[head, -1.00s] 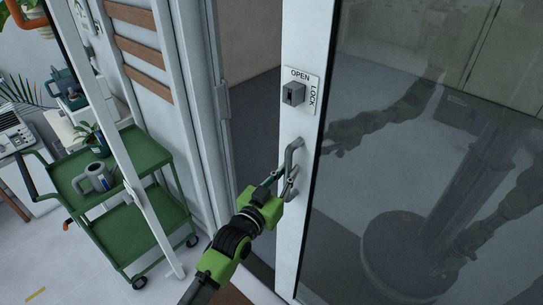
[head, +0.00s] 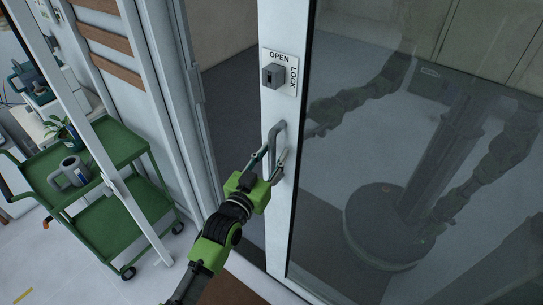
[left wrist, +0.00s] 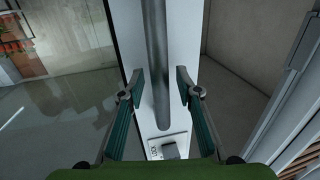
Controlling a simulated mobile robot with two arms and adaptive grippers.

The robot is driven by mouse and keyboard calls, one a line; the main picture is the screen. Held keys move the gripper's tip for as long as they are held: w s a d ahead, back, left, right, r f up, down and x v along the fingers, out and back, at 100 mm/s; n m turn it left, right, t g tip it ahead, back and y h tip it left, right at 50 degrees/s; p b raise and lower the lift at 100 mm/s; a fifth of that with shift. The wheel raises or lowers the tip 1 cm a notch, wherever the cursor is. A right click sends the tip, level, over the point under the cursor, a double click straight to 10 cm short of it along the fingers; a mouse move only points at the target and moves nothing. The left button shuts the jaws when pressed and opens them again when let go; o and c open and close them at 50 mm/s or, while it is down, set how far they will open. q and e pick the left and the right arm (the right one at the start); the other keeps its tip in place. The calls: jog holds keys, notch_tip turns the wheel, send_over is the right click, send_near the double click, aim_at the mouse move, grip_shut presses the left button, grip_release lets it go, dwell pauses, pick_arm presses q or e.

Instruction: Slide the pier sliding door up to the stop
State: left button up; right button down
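The pier sliding door (head: 275,215) has a white stile and a large glass pane (head: 400,150). It stands partly open, with a gap between its stile and the white post at left. Its grey bar handle (head: 279,136) is on the stile, below an OPEN/LOCK plate with a grey knob (head: 273,76). My left gripper (head: 269,158) is at the handle. In the left wrist view the handle bar (left wrist: 158,50) runs between the two open fingers (left wrist: 160,80), with a visible space on each side. My right gripper shows only as a reflection in the glass.
A green trolley (head: 115,150) with a grey watering can (head: 70,172) and a small potted plant (head: 62,130) stands at left, behind a slanted white bar (head: 90,135). The white door post (head: 180,120) borders the opening. Dark floor (head: 240,130) shows through the gap.

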pick_arm(q)
jog(key=v, duration=1.2)
jog(key=shift+d, duration=0.1)
jog(key=s+a+f+n+g+y+b, duration=0.1)
jog(key=a+f+g+y, duration=0.25)
jog(key=f, duration=1.65)
jog(key=s+a+f+g+y+b, duration=0.1)
jog(key=s+a+f, duration=0.25)
jog(key=f, duration=0.35)
jog(key=s+a+f+n+g, duration=0.15)
jog(key=s+f, duration=0.25)
jog(key=f, duration=0.4)
jog(key=s+a+f+m+g+y+b, duration=0.1)
jog(key=s+a+f, duration=0.2)
jog(key=f, duration=0.4)
jog(key=s+a+f+g+y, duration=0.1)
jog(key=s+a+f+g, duration=0.1)
jog(key=s+f, duration=0.4)
jog(key=s+a+f+n+g+b, duration=0.1)
jog(key=s+a+f+g, duration=0.2)
jog(key=s+f, duration=0.4)
jog(key=s+a+f+g+y, duration=0.1)
jog(key=s+a+f+g, duration=0.2)
jog(key=s, duration=1.7)
notch_tip(320, 180, down, 5)
jog(key=shift+a+r+y+b, duration=0.25)
jog(key=shift+a+y+b, duration=0.05)
jog(key=shift+a+y, duration=0.05)
jog(key=shift+c, duration=0.6)
